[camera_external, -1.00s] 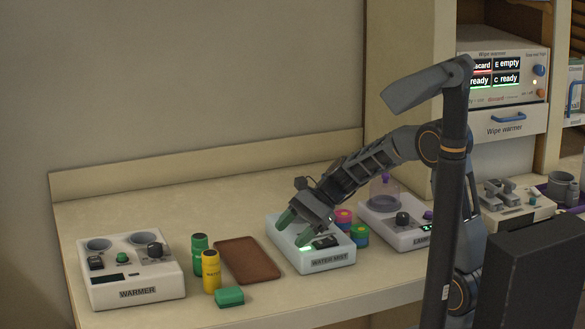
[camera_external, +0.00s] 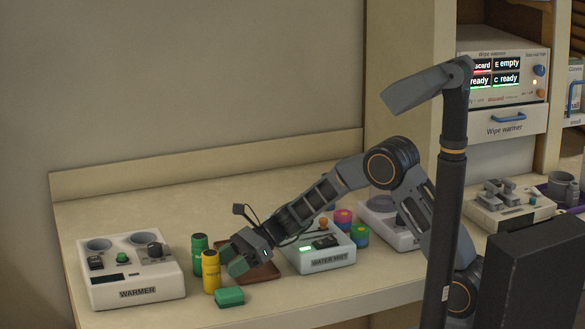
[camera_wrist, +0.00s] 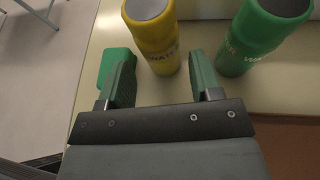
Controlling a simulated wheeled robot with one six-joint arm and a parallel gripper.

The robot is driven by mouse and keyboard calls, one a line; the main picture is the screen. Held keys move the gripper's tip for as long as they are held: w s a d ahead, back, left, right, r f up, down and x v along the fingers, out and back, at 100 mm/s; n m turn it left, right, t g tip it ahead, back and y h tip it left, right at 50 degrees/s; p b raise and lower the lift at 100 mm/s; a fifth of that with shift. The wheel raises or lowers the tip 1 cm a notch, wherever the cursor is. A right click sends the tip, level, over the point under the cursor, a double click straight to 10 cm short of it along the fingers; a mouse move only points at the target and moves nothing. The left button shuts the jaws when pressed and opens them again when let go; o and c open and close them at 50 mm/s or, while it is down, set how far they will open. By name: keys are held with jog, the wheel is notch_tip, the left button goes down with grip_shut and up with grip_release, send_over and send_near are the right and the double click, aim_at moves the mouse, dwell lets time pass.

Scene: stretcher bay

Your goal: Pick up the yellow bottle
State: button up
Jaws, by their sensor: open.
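The yellow bottle (camera_external: 211,273) stands upright on the counter, with a grey top. In the wrist view the yellow bottle (camera_wrist: 155,42) is just ahead of my gripper, roughly between the lines of its two green fingers. My gripper (camera_external: 232,260) is low over the left part of the brown tray, close to the bottle's right side. In the wrist view my gripper (camera_wrist: 160,80) is open and empty. I cannot tell whether a finger touches the bottle.
A green bottle (camera_external: 199,250) stands right behind the yellow one; the wrist view shows the green bottle (camera_wrist: 254,38) near the right finger. A green block (camera_external: 230,297) lies in front. The warmer (camera_external: 135,276) is left, the brown tray (camera_external: 268,274) under my gripper, the water mist unit (camera_external: 322,264) right.

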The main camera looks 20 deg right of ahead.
aim_at(209, 276)
jog(key=shift+p+x, duration=0.6)
jog(key=shift+x, duration=2.05)
jog(key=shift+r, duration=0.1)
jog(key=c, duration=0.7)
jog(key=shift+c, duration=0.3)
jog(key=shift+r, duration=0.15)
